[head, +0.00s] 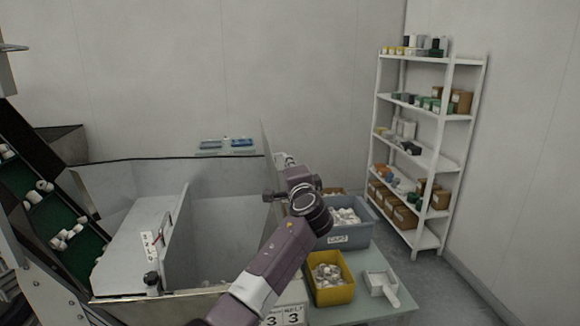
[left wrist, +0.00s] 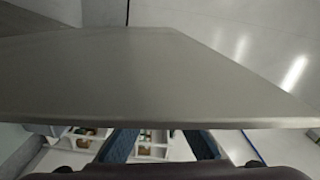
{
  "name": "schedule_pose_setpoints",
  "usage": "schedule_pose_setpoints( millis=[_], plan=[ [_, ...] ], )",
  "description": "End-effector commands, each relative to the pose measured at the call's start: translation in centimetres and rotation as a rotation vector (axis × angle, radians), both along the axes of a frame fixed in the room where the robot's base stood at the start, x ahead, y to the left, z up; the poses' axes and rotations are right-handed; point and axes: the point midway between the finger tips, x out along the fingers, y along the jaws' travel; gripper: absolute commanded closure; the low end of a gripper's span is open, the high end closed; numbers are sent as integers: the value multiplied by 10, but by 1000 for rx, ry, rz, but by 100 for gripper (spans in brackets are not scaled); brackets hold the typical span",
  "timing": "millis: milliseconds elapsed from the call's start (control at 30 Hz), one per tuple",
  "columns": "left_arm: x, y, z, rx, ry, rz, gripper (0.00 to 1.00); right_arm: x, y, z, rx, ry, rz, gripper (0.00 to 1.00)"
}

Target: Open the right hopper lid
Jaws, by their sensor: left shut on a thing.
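The right hopper lid (head: 266,153) is a thin grey panel standing steeply raised at the right side of the hopper (head: 115,180), seen nearly edge-on. My left arm reaches up from the bottom, and my left gripper (head: 281,159) is at the lid's right side, shut on the lid. Its fingertips are small and partly hidden in the head view. In the left wrist view, the lid (left wrist: 150,75) fills the upper part as a broad grey sheet, with its near edge across the fingers. My right gripper is not in view.
A table on the right carries a yellow bin (head: 331,292), a grey-blue bin (head: 352,234) and a white scoop (head: 381,284). A white shelf (head: 412,160) stands at the back right. A green conveyor (head: 52,225) with white caps rises at the left.

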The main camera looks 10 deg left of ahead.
Motion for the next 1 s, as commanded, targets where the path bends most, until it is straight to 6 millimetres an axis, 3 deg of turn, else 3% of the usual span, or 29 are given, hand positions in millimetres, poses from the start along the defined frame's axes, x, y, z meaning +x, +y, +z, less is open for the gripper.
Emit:
schedule_pose_setpoints(
  millis=[67, 100, 233, 667, 1000],
  plan=[
    [0, 2, -1, 0, 2, 5, 100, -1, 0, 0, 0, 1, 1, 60],
    [0, 2, -1, 0, 2, 5, 89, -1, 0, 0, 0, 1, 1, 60],
    [0, 2, -1, 0, 2, 5, 74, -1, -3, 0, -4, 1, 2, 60],
    [-5, -1, -2, 0, 1, 3, 74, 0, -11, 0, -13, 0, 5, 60],
    [-44, -12, -2, -3, 2, 1, 74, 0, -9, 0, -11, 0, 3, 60]
  ],
)
